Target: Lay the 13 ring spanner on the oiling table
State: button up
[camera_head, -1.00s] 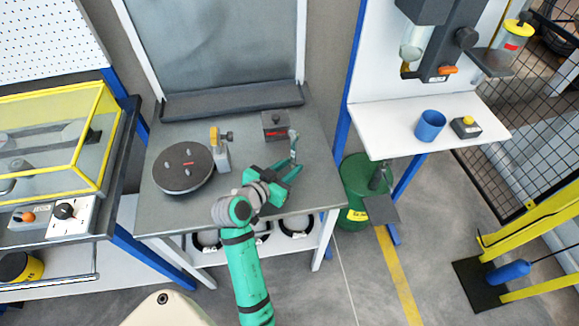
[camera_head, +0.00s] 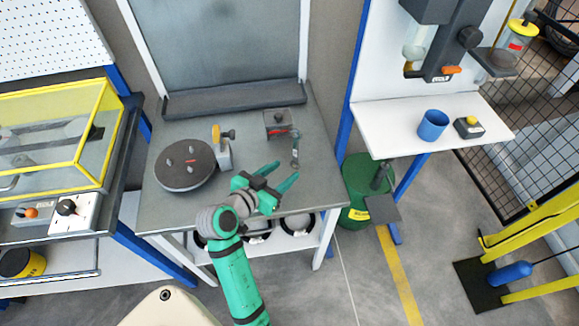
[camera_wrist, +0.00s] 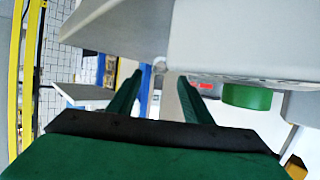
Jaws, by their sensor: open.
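A small slim grey piece (camera_head: 296,150), which looks like the ring spanner, is at the right part of the grey table, beside a dark grey box. I cannot read its size or tell whether it lies flat. My gripper (camera_head: 287,171) is over the front right part of that table, open and empty, its fingers pointing right, just short of the grey piece. In the wrist view its two green fingers (camera_wrist: 160,92) stand apart with nothing clearly between them. I cannot tell for sure which surface is the oiling table; the grey table (camera_head: 315,190) is the nearest one.
A dark round plate with pegs (camera_head: 185,165) and a grey block with a yellow part (camera_head: 222,148) stand left of my gripper. The dark grey box (camera_head: 278,122) is behind. A white table (camera_head: 385,130) with a blue cup (camera_head: 432,125) is right, above a green drum (camera_head: 355,215).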

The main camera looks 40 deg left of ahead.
jog(key=v, duration=0.6)
jog(key=shift+s+r, duration=0.15)
jog(key=shift+s, duration=0.2)
jog(key=w+d+f, duration=0.1)
jog(key=w+d, duration=0.1)
jog(key=w+d+f+n, duration=0.1)
jog(key=w+d, duration=0.1)
jog(key=d, duration=0.1)
jog(key=w+d+f+n+t, duration=0.1)
jog(key=w+d, duration=0.1)
jog(key=shift+w+d+y, duration=0.2)
jog(key=shift+y, duration=0.2)
jog(key=d+f+n+t+y, duration=0.1)
jog(key=d+f+n+y, duration=0.1)
jog(key=d, duration=0.8)
jog(key=s+d+f, duration=0.4)
jog(key=s+d, duration=0.4)
jog(key=s, duration=0.1)
jog(key=s+d+r+m+h, duration=0.1)
jog(key=s+d+m+h, duration=0.1)
jog(key=s, duration=0.5)
jog(key=s+d+m+h, duration=0.2)
jog(key=s+d, duration=0.3)
jog(key=s, duration=0.2)
jog(key=shift+s+r+m, duration=0.4)
jog(key=shift+d, duration=0.1)
